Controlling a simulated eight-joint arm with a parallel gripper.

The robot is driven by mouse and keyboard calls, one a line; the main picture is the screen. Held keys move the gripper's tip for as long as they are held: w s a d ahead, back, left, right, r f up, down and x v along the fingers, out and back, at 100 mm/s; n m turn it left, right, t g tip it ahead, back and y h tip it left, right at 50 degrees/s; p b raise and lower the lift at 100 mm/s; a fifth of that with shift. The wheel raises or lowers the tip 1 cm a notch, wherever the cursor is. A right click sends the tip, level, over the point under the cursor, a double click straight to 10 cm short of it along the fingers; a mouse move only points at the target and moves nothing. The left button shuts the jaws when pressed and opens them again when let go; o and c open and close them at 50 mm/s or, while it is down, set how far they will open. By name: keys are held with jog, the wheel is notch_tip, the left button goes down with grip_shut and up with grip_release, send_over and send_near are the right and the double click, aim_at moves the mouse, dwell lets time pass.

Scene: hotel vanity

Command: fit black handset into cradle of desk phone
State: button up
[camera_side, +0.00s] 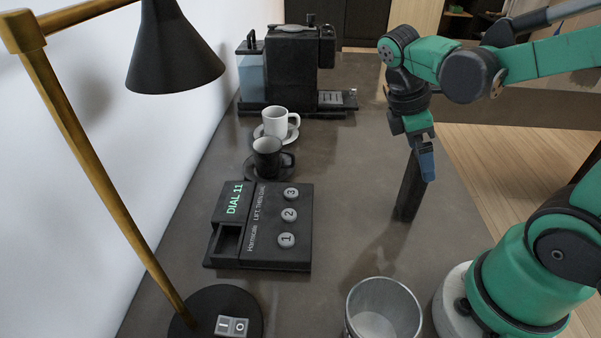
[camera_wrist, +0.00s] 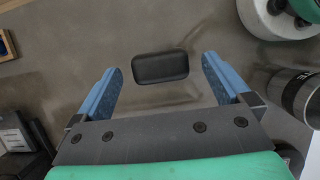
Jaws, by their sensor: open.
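The black handset (camera_side: 409,192) stands on end on the counter, right of the desk phone and apart from it. The wrist view shows its top end (camera_wrist: 160,67) between the blue fingertips. My gripper (camera_side: 425,165) is open above the handset, its blue fingers overlapping the handset's upper end in the side view; I see no grip on it. The desk phone (camera_side: 262,258) lies flat on the counter, with "DIAL 11" in green and buttons 1, 2 and 3. Its cradle (camera_side: 227,243), a recess along the left side, is empty.
A metal bin (camera_side: 383,310) stands at the front. A black lamp (camera_side: 175,50) with a brass stem leans over the left; its base (camera_side: 215,312) is near the phone. A black cup (camera_side: 267,158), white cup (camera_side: 275,122) and coffee machine (camera_side: 293,68) stand behind. Counter between phone and handset is clear.

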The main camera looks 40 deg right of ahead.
jog(key=w+a+r+m+t+y, duration=0.2)
jog(key=w+a+m+t, duration=0.3)
jog(key=a+m+t, duration=0.3)
jog(key=shift+w+a+m+t+y, duration=0.25)
jog(key=shift+w+m+t+y, duration=0.25)
jog(key=shift+t, duration=0.7)
jog(key=shift+o, duration=0.2)
jog(key=shift+s+r, duration=0.1)
jog(key=shift+r, duration=0.1)
